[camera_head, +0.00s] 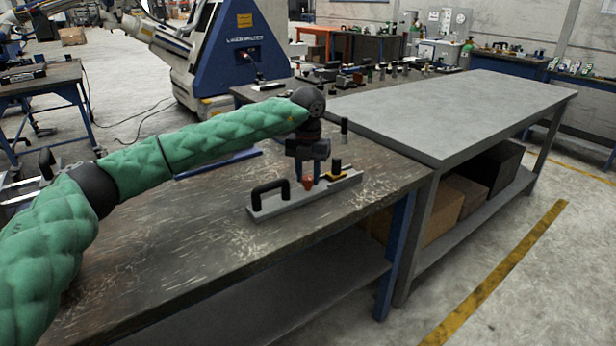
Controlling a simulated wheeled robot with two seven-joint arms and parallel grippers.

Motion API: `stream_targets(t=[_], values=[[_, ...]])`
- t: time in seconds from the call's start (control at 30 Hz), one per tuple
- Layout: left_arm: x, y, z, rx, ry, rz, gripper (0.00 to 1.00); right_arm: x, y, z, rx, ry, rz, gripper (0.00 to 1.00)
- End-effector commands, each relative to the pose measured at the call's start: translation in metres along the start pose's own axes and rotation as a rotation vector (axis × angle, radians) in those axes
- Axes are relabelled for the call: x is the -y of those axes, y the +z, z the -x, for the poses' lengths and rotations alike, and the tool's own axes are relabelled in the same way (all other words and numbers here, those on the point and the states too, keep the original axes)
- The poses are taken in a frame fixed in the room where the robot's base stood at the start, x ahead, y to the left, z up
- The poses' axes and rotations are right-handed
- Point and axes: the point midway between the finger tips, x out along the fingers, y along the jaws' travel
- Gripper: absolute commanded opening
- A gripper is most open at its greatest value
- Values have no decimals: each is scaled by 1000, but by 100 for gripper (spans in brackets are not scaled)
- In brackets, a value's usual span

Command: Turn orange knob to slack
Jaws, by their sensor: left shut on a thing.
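A grey base plate (262,211) lies on the worn dark workbench (190,225). The knob's top is partly hidden between the fingers. My right gripper is not in view.
A small dark cylinder (344,126) stands on the bench behind the plate. A grey table (450,105) with a clear top adjoins at the right, with boxes (445,215) on its lower shelf. The bench front left of the plate is clear. Many small parts stand farther back.

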Motion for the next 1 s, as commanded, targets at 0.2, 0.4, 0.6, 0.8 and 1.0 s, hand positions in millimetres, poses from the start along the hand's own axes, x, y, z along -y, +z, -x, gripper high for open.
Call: stream_targets(t=[0.2,0.4,0.6,0.8,1.0], values=[[0,0,0,0,0,96,9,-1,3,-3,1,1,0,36],[0,0,0,0,0,138,9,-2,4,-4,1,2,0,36],[0,0,0,0,0,149,9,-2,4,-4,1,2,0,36],[0,0,0,0,0,148,9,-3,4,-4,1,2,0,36],[0,0,0,0,0,148,53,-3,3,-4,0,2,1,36]])
